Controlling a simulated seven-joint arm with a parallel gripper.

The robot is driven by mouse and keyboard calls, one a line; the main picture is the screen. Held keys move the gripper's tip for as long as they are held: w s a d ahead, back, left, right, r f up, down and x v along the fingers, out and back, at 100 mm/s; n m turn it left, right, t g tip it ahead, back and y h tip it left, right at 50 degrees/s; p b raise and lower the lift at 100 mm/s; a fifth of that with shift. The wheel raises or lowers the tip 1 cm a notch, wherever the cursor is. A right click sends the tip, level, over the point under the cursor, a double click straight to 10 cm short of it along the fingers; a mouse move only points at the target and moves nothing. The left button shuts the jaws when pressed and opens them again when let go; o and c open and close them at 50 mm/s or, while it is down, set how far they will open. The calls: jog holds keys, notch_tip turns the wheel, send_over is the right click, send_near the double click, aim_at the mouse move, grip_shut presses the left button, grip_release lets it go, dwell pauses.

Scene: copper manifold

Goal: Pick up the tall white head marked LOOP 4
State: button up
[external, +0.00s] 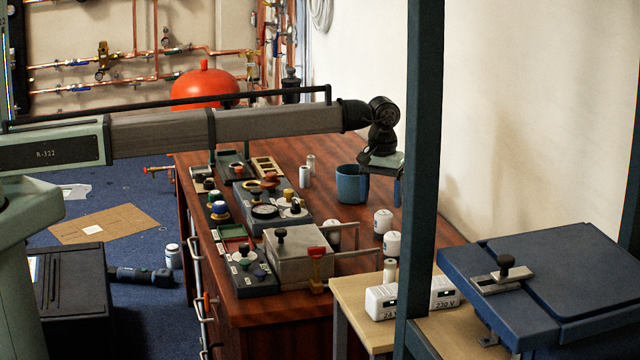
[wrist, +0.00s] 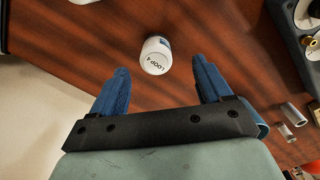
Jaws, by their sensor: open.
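The white head marked LOOP 4 (wrist: 155,57) stands on the brown desk in the wrist view, seen from above with its lettering on top. It lies just beyond and between my two blue fingertips, not touching them. In the external view it appears to be the white head (external: 383,221) below my gripper. My gripper (wrist: 161,80) is open and empty.
A second white head (external: 392,243) stands nearer the camera. The blue mug (external: 351,186) and metal cylinders (external: 304,177) stand to the left. A grey panel (external: 258,212) with knobs and a metal box (external: 297,262) occupy the desk's left. A dark post (external: 419,150) rises in front.

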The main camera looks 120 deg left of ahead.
aim_at(384, 224)
notch_tip(384, 224, down, 3)
jog(key=shift+w+a+f, duration=0.15)
jog(key=shift+a+f, duration=0.05)
jog(key=shift+f, duration=1.1)
jog(key=shift+w+a+f, duration=0.15)
jog(key=shift+f, duration=1.15)
jog(key=shift+c, duration=0.4)
jog(key=c, duration=1.1)
